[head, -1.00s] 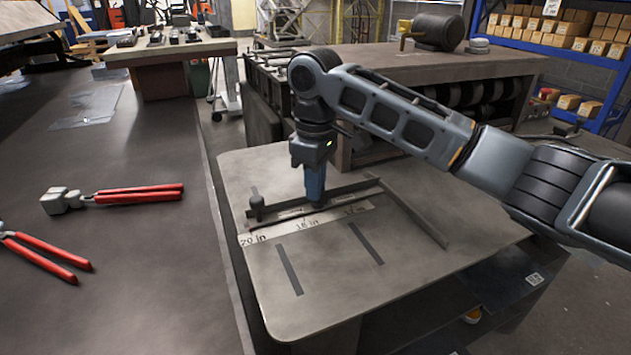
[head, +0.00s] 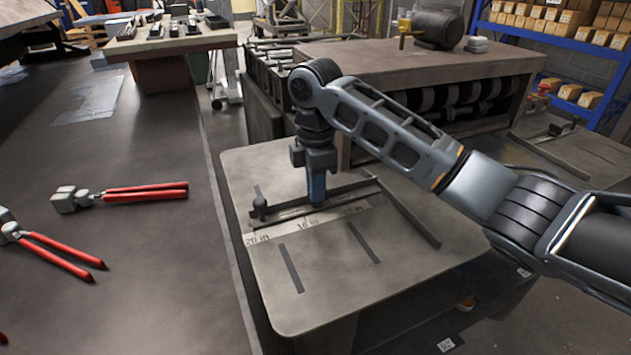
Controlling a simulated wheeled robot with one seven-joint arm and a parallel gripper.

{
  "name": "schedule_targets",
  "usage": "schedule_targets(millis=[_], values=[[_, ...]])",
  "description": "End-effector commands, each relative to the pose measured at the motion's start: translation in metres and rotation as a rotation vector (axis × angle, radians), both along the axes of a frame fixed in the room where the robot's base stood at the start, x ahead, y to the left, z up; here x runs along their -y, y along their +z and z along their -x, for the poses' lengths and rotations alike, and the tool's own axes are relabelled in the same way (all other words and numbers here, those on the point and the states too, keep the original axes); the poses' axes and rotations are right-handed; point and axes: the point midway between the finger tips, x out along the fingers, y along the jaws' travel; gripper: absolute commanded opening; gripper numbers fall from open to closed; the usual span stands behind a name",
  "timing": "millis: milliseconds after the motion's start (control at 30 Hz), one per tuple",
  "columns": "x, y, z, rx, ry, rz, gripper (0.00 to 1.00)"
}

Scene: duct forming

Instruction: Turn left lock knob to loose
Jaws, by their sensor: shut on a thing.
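A dark lock knob (head: 260,207) stands upright at the left end of the metal fence (head: 347,189) on the grey steel table (head: 330,290). My gripper (head: 316,200) points straight down at the middle of the fence, to the right of this knob and apart from it. Its blue fingers are shut on a part at the fence. The fingers hide what lies between them, so its exact shape cannot be told. A pale inch scale (head: 283,232) runs along the near side of the fence.
A long side rail (head: 408,212) runs along the right of the steel table. Two dark slots (head: 291,268) cross the bare front half. Red-handled tools (head: 145,191) lie on the dark bench (head: 150,270) at left. A roller machine (head: 440,75) stands behind.

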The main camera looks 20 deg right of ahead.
Motion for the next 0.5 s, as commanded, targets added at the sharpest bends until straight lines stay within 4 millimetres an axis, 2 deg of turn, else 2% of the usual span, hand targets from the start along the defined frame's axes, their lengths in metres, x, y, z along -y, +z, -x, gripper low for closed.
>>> schedule_targets(millis=[500], values=[[-0.0001, 0.0006, 0.0001, 0.001, 0.096, 0.000, 0.00]])
